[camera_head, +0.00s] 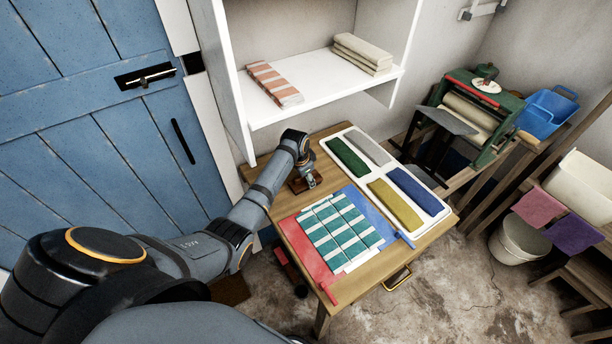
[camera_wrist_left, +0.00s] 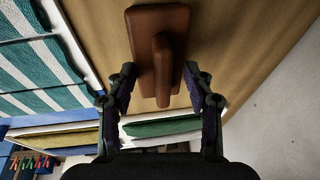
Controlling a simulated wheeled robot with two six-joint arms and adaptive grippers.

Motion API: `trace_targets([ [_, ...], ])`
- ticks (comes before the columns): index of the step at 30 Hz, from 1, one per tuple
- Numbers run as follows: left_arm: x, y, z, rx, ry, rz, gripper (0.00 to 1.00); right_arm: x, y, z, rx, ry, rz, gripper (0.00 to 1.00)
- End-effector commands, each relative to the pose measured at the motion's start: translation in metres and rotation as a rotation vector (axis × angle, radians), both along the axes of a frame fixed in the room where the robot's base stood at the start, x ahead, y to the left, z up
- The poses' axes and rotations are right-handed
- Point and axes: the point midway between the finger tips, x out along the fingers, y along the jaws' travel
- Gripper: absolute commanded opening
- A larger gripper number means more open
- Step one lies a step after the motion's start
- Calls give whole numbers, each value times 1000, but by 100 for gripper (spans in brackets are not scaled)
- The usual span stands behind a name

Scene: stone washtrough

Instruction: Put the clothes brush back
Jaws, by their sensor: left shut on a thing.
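The clothes brush (camera_head: 298,186) is brown with a raised handle, at the back left part of the wooden table. It also shows in the left wrist view (camera_wrist_left: 150,20), with its handle between the two fingers. My left gripper (camera_head: 311,180) reaches down to it and is shut on it; the fingers also show in the wrist view (camera_wrist_left: 160,80). I cannot tell whether the brush touches the tabletop or is just above it. My right gripper is not in view.
A folding board (camera_head: 306,256) with a green-and-white striped cloth (camera_head: 342,230) lies in front of the brush. A white tray (camera_head: 368,172) with several coloured folded cloths is to its right. A white shelf (camera_head: 315,98) with folded cloths overhangs behind. Wood (camera_head: 262,180) left of the brush is bare.

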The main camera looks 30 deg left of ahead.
Motion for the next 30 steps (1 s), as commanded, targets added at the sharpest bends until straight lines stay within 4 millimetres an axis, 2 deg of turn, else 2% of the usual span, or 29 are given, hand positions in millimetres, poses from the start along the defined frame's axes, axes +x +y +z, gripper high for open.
trace_targets([
  [5, 0, 0, -3, 0, 0, 0, 27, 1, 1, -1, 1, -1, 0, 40],
  [6, 0, 0, -2, 0, 0, 0, 57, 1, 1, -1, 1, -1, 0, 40],
  [10, 0, 0, -2, 0, 0, 0, 74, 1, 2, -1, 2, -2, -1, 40],
  [20, 0, 0, 0, 0, 0, 0, 75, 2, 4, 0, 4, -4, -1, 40],
  [23, -1, 0, 8, 1, -3, -1, 75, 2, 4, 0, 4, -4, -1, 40],
  [25, -4, 1, 21, 1, -4, -1, 75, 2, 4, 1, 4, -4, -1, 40],
  [27, -14, 2, 29, 2, -1, 0, 75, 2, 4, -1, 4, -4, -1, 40],
  [30, -39, 3, 26, 3, 2, -2, 75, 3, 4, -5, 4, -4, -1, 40],
])
